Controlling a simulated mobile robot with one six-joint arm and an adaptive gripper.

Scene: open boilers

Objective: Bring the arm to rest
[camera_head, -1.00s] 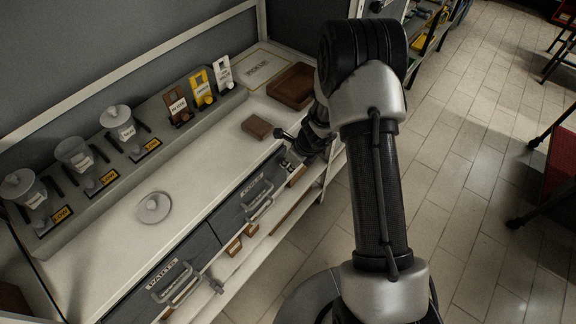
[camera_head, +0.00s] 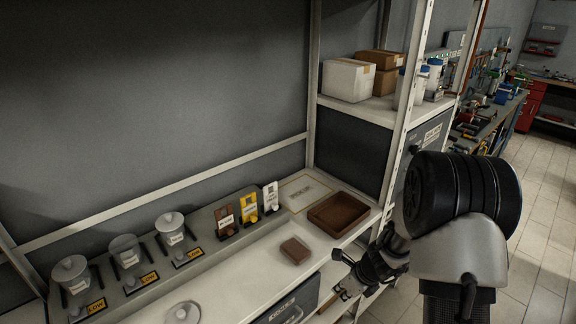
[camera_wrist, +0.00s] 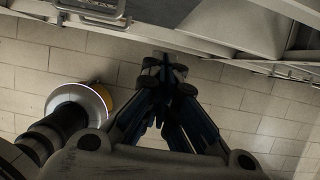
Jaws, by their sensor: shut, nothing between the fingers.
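My arm comes in from the lower right of the head view. My gripper (camera_head: 341,272) is at its left end, beside the front edge of the white counter (camera_head: 245,287), to the right of a small brown block (camera_head: 295,250). In the wrist view my gripper (camera_wrist: 167,62) has its dark fingers drawn together at the tips, with nothing between them. The tiled floor (camera_wrist: 235,100) lies behind the fingers there.
A brown tray (camera_head: 338,214) sits at the counter's right end. A shelf post (camera_head: 405,120) rises near my arm. Drawer fronts and a handle (camera_wrist: 95,12) run along the wrist view's top. Open floor (camera_head: 545,215) lies right.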

